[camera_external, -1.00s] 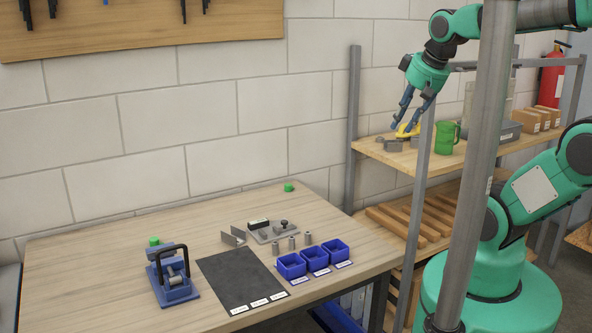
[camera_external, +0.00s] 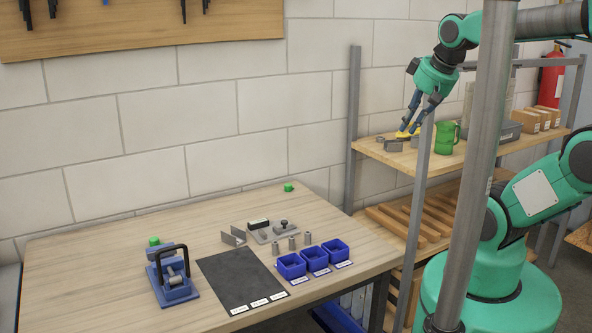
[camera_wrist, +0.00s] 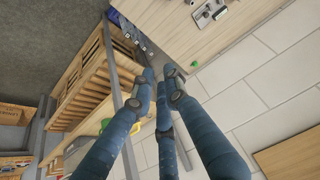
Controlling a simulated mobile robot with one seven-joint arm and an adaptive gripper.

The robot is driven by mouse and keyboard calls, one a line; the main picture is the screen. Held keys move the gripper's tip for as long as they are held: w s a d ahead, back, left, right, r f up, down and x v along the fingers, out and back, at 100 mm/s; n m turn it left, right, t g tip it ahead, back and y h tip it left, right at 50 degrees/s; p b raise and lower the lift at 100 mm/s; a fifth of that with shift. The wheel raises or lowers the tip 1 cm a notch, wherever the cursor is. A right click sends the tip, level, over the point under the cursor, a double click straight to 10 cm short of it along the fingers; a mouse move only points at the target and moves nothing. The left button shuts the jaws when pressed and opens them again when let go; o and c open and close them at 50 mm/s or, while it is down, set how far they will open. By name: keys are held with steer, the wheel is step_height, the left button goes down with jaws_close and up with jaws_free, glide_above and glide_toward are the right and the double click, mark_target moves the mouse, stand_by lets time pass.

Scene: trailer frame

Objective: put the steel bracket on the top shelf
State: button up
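The steel bracket (camera_external: 233,237), a grey angled plate, stands on the workbench left of a grey clamp fixture. The top shelf (camera_external: 378,155) is a wooden board on grey posts, right of the bench. I cannot make out the bracket for certain in the wrist view.
Grey parts (camera_external: 394,146), a green mug (camera_external: 446,138) and cardboard boxes (camera_external: 536,119) stand on the shelf. A grey post rises close by my gripper. The bench holds blue bins (camera_external: 291,266), a black mat (camera_external: 240,281) and a blue clamping device (camera_external: 173,276).

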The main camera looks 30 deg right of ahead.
steer(key=w+a+f+n+t+y+b, duration=0.2)
steer(key=w+a+f, duration=0.6)
steer(key=w+a, duration=0.25)
steer(key=w+a+f+n+t+y+b, duration=0.1)
steer(key=w+a+f+b, duration=0.1)
steer(key=w+a+f, duration=0.7)
steer(key=w+a+f+t, duration=0.1)
steer(key=a+f, duration=0.4)
steer(key=f, duration=0.1)
steer(key=w+a+f+n+t+y+b, duration=0.1)
steer(key=w+a+f, duration=0.1)
steer(key=a+f, duration=0.3)
steer(key=w+a+f+t+y+b, duration=0.1)
steer(key=a+f, duration=0.4)
steer(key=f, duration=0.2)
steer(key=shift+w+f+n+t, duration=0.2)
steer(key=shift+w+n+t, duration=0.1)
steer(key=shift+t, duration=0.1)
steer(key=shift+w, duration=0.1)
steer(key=shift+b+x, duration=1.15)
steer(key=shift+x, duration=3.1)
steer(key=shift+a+f, duration=0.1)
